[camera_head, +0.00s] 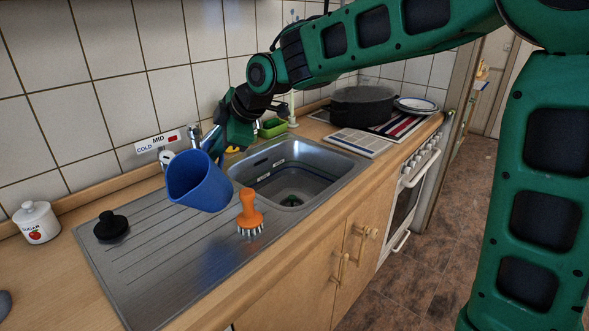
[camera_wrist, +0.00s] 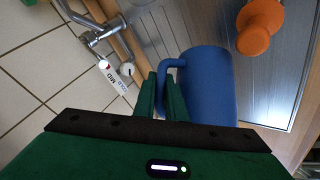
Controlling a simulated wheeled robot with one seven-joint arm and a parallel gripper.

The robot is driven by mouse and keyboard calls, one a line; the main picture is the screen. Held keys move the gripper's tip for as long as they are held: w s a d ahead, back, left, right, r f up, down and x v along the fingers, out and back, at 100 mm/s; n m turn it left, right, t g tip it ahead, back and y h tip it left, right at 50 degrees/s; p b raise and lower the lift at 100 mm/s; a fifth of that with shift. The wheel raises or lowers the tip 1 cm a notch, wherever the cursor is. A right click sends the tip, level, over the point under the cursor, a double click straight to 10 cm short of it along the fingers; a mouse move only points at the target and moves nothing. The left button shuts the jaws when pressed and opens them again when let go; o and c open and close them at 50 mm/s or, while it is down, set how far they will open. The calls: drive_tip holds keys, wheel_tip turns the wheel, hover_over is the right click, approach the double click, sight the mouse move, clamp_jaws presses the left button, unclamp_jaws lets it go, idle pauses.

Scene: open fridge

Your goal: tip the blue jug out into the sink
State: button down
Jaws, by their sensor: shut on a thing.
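The blue jug (camera_head: 199,182) is in the air above the drainboard, just left of the sink bowl, and it is tilted. In the wrist view the jug (camera_wrist: 208,88) has its handle between the two green fingers. My gripper (camera_wrist: 164,95) is shut on that handle. In the head view my gripper (camera_head: 216,142) is partly hidden behind the jug. The metal sink (camera_head: 335,163) has its bowl to the right of the jug, with something dark green at its bottom. The jug's contents cannot be seen.
An orange brush (camera_head: 249,212) stands on the drainboard (camera_head: 165,265) close to the jug. A black plug (camera_head: 111,227) and a sugar pot (camera_head: 37,222) are at the left. The tap (camera_head: 207,137) is behind the jug. A dark pot (camera_head: 361,107) stands on the stove.

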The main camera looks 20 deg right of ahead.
drive_tip(key=shift+w+f+g+y, duration=0.15)
drive_tip(key=shift+g+y, duration=0.15)
drive_tip(key=shift+w+d+f+m+g+y, duration=0.15)
drive_tip(key=shift+f+m+g+y, duration=0.25)
drive_tip(key=shift+f+m+g, duration=0.35)
drive_tip(key=shift+f+g+y, duration=0.25)
drive_tip(key=shift+f+y, duration=0.05)
drive_tip(key=shift+f, duration=0.15)
drive_tip(key=shift+s+f+m+g+y, duration=0.15)
drive_tip(key=shift+f+m+g+y, duration=0.1)
drive_tip(key=shift+f, duration=0.25)
drive_tip(key=shift+s+f+m+g+y, duration=0.15)
drive_tip(key=shift+f+g, duration=0.1)
drive_tip(key=shift+f, duration=0.25)
drive_tip(key=shift+s+a+f+g, duration=0.2)
drive_tip(key=shift+a+f+g, duration=0.1)
drive_tip(key=shift+f+g, duration=0.15)
